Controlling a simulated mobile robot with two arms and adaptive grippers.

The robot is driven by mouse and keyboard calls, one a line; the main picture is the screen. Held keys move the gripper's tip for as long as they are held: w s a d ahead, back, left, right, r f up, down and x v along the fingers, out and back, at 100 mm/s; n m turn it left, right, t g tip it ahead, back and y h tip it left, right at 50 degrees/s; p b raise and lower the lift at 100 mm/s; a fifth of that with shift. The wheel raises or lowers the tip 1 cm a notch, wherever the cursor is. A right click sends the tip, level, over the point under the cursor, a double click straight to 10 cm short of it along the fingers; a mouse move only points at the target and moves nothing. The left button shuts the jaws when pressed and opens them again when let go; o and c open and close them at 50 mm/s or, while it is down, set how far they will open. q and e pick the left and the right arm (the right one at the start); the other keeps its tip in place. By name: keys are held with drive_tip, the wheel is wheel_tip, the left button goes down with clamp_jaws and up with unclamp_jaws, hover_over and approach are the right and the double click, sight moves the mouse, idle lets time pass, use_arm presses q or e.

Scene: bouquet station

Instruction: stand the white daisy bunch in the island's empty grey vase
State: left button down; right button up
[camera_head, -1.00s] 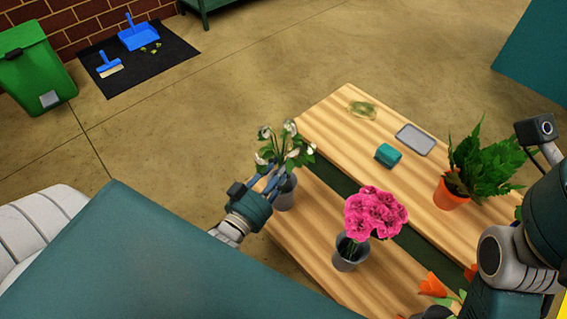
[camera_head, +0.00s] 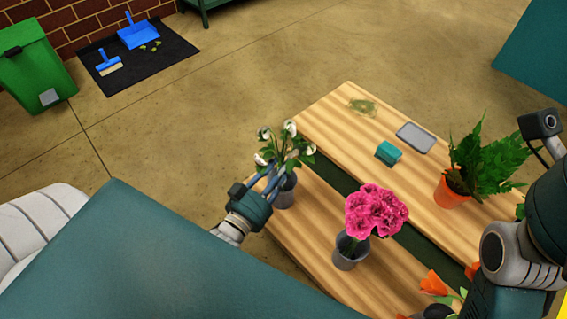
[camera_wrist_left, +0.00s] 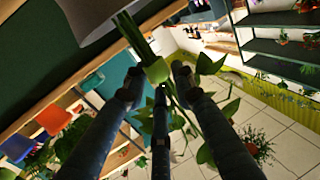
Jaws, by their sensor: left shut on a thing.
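The white daisy bunch (camera_head: 284,148) has white heads and green leaves. It stands roughly upright at the grey vase (camera_head: 286,192), on the near left end of the wooden island. My left gripper (camera_head: 274,178) is shut on the bunch's stems just above the vase. In the left wrist view the fingers (camera_wrist_left: 158,88) close around the green stems (camera_wrist_left: 135,38). The stems run to the mouth of the pale vase (camera_wrist_left: 90,18), and their lower ends are hidden there. My right arm shows at the right edge, but its fingers are out of view.
Another grey vase (camera_head: 349,253) holds pink flowers (camera_head: 375,211) nearby. Farther back are a teal block (camera_head: 389,153), a grey tray (camera_head: 416,138), a translucent greenish item (camera_head: 362,106) and a fern in an orange pot (camera_head: 452,193). Orange flowers (camera_head: 435,284) lie at the bottom.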

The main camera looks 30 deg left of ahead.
use_arm(q)
drive_tip(key=c, duration=1.3)
unclamp_jaws()
drive_tip(key=shift+c, duration=0.2)
drive_tip(key=shift+s+f, duration=0.1)
drive_tip(key=shift+s, duration=0.05)
drive_tip(key=shift+s, duration=0.35)
drive_tip(key=s, duration=1.1)
drive_tip(key=shift+a, duration=0.45)
